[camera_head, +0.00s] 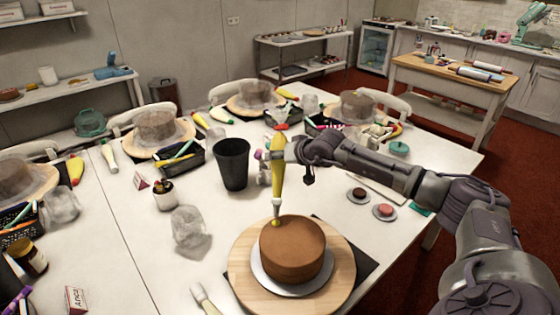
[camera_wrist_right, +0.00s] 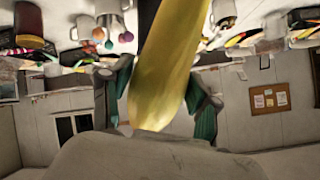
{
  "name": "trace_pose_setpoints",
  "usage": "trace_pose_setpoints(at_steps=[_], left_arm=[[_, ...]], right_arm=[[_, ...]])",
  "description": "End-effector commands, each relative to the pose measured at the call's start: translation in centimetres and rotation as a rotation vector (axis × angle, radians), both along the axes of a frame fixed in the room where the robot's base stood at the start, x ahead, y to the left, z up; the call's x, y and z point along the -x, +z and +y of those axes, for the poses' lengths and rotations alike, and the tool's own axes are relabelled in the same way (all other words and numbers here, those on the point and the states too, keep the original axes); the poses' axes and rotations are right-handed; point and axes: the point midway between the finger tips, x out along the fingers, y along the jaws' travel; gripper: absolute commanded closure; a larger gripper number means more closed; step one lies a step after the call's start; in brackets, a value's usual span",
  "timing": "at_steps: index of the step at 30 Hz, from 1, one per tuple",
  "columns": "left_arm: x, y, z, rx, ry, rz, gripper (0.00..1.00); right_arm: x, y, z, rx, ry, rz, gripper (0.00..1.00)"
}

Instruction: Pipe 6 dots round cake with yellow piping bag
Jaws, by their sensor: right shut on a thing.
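A brown cake (camera_head: 293,251) stands on a white plate (camera_head: 263,283) on a round wooden turntable (camera_head: 240,262) near the front of the table. My right gripper (camera_head: 272,156) is shut on the yellow piping bag (camera_head: 278,175) and holds it upright, tip down, over the cake's far left top edge. The bag also fills the middle of the right wrist view (camera_wrist_right: 160,75), between the fingers. A small pale yellow spot shows at the bag's tip; I cannot tell whether it is nozzle or a piped dot. My left gripper is not in view.
Two small saucers (camera_head: 384,212) lie to the right. Several covered cakes (camera_head: 157,126) line the table's far side.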

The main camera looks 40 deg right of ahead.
Motion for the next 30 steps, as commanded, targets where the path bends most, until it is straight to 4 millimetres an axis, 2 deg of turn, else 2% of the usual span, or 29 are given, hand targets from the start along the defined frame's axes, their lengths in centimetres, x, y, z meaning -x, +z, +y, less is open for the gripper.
trace_pose_setpoints(at_steps=[6, 14, 17, 20, 24, 27, 30], left_arm=[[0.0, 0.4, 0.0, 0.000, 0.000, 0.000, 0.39], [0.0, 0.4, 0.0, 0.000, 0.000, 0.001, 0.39], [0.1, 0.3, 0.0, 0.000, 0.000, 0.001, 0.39], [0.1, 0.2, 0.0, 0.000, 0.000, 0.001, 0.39], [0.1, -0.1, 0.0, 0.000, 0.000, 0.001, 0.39], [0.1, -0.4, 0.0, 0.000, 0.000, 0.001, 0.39], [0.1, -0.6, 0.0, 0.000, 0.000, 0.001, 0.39]], right_arm=[[0.0, 1.6, 0.0, 0.000, 0.000, -0.003, 0.52], [0.0, 1.6, 0.0, 0.000, 0.000, -0.002, 0.52], [-0.1, 1.4, 0.6, -0.004, 0.008, -0.005, 0.52], [-0.1, 1.0, 2.7, -0.020, 0.034, -0.019, 0.52], [0.2, 0.7, 7.4, -0.064, 0.080, -0.066, 0.52], [1.2, 0.8, 10.0, -0.101, 0.082, -0.110, 0.52], [2.5, 1.1, 10.7, -0.132, 0.049, -0.157, 0.52]])
